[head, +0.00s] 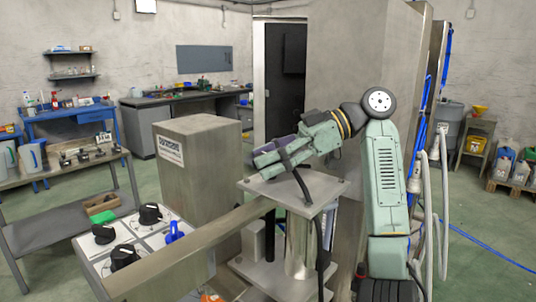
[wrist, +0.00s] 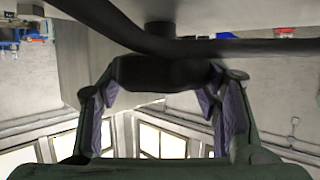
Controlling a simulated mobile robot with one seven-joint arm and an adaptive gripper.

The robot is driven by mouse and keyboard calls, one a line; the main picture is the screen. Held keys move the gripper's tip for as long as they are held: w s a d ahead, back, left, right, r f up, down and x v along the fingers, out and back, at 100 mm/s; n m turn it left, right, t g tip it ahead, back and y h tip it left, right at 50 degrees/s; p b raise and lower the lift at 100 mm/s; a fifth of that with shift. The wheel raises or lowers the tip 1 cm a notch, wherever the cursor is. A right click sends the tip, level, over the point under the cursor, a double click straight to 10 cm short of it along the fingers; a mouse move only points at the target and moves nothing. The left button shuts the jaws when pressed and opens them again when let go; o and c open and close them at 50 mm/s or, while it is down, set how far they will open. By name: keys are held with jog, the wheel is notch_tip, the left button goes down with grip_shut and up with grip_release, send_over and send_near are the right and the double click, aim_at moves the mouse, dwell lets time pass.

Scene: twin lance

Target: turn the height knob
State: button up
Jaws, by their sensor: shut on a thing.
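My gripper (head: 264,157) reaches left and down over a grey metal plate (head: 318,192) on top of a stand in the head view. In the wrist view my gripper (wrist: 160,88) has its two fingers, with purple pads, on either side of a dark knob (wrist: 160,70). The knob sits on a short dark stem against a pale flat surface (wrist: 235,14). The fingers are shut on it. In the head view I cannot make out the knob, which the gripper seems to hide. How far the knob is turned cannot be told.
A black cable (wrist: 85,25) crosses close to the knob. A long metal beam (head: 190,246) runs left from the stand. A light panel (head: 137,245) with several black parts and a blue one (head: 174,232) lies front left. A grey cabinet (head: 205,180) stands behind.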

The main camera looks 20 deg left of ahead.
jog(key=shift+n+g+h, duration=1.1)
jog(key=shift+n+g, duration=0.2)
jog(key=shift+s+n, duration=0.1)
jog(key=shift+n, duration=0.3)
jog(key=o, duration=1.2)
jog(key=shift+c, duration=0.2)
jog(key=shift+m+t+y, duration=0.3)
jog(key=shift+m+y, duration=0.1)
jog(key=shift+m, duration=0.3)
